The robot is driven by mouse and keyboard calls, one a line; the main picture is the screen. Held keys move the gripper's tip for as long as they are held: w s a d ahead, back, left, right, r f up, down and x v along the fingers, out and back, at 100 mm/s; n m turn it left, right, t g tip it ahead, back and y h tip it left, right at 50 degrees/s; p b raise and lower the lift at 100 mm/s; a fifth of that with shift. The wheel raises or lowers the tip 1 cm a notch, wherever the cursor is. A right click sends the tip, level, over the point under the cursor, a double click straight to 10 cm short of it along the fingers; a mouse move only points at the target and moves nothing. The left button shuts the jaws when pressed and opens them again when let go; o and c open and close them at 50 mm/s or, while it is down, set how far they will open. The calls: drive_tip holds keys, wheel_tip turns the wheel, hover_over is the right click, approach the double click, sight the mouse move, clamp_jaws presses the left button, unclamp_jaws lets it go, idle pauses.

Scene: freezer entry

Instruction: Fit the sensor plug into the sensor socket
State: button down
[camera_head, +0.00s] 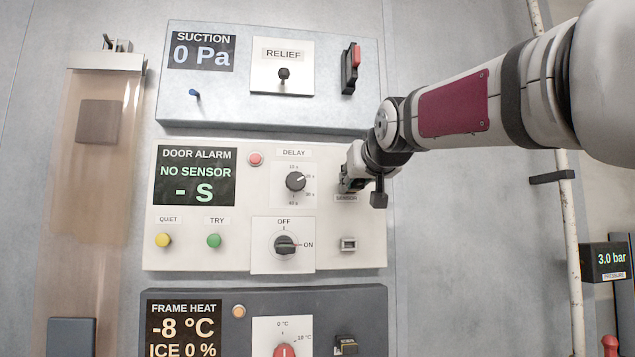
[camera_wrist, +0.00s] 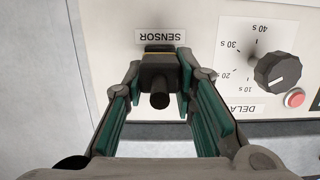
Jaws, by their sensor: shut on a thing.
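The sensor plug (camera_wrist: 159,76) is a black block with a round stub, held between my gripper's green-padded fingers in the wrist view. My gripper (camera_wrist: 160,68) is shut on it, and in the head view my gripper (camera_head: 354,178) is at the right side of the white door alarm panel (camera_head: 200,262). The plug's front is close against the panel at the SENSOR label (camera_wrist: 160,36). A dark edge with a thin gold line shows there. The sensor socket is mostly hidden behind the plug; I cannot tell whether the plug is seated. The alarm display (camera_head: 194,175) reads NO SENSOR.
The DELAY knob (camera_head: 295,181) and red button (camera_head: 255,159) are left of my gripper in the head view. Below are an OFF/ON knob (camera_head: 284,244) and a small rectangular port (camera_head: 348,244). The SUCTION panel (camera_head: 215,105) is above and the FRAME HEAT panel (camera_head: 370,310) below.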

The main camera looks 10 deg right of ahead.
drive_tip(key=shift+w+b, duration=0.35)
drive_tip(key=shift+w, duration=0.55)
drive_tip(key=c, duration=1.2)
unclamp_jaws()
drive_tip(key=shift+c, duration=0.2)
drive_tip(key=o, duration=0.6)
drive_tip(key=s+p, duration=0.2)
drive_tip(key=s, duration=0.5)
